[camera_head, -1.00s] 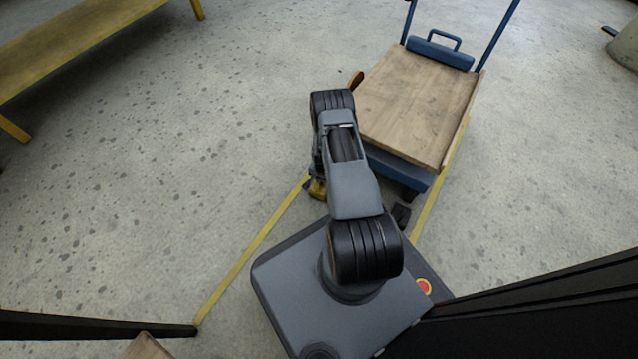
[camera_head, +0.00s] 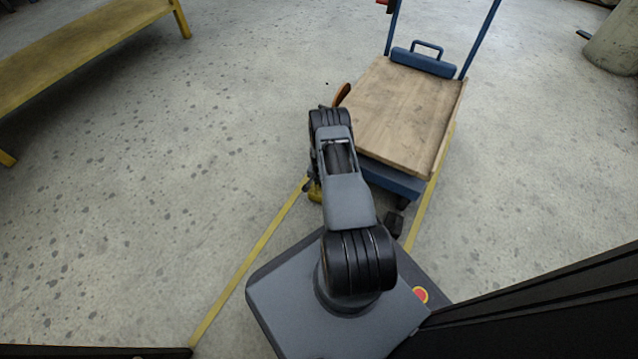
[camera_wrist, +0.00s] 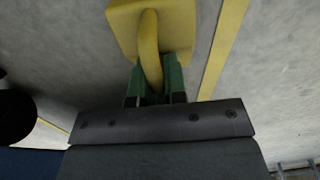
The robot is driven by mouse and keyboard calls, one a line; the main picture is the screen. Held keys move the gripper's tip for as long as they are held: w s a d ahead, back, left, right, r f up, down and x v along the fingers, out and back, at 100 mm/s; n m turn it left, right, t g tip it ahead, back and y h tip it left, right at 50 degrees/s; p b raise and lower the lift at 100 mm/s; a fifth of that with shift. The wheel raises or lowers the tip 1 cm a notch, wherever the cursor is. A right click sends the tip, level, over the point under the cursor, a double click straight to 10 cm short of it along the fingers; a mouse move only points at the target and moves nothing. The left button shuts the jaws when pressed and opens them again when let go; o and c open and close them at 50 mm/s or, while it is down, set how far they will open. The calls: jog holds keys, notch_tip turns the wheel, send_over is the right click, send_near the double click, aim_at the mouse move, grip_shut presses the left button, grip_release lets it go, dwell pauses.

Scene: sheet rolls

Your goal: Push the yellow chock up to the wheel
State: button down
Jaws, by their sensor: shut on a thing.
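The yellow chock (camera_wrist: 182,22) is a block with a curved yellow handle in the wrist view. My gripper (camera_wrist: 155,80) has its green-tipped fingers shut on that handle. In the head view a small part of the chock (camera_head: 315,192) shows on the floor beside my arm, which hides the rest and most of my gripper. A dark round thing (camera_wrist: 14,116), apparently a wheel, stands left of the chock in the wrist view, with a gap between them. The blue cart with a wooden deck (camera_head: 405,115) stands right of my arm; its far wheels are hidden.
Yellow floor lines (camera_head: 250,262) run either side of my base. A dark object (camera_head: 393,224) lies by the cart's near end. A yellow bench (camera_head: 80,50) is at upper left and a grey round pillar (camera_head: 613,42) at upper right. The floor at left is clear.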

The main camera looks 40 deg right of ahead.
jog(key=shift+d, duration=0.1)
jog(key=c, duration=1.1)
grip_release()
notch_tip(320, 180, up, 14)
jog(key=p, duration=0.6)
jog(key=shift+f, duration=0.1)
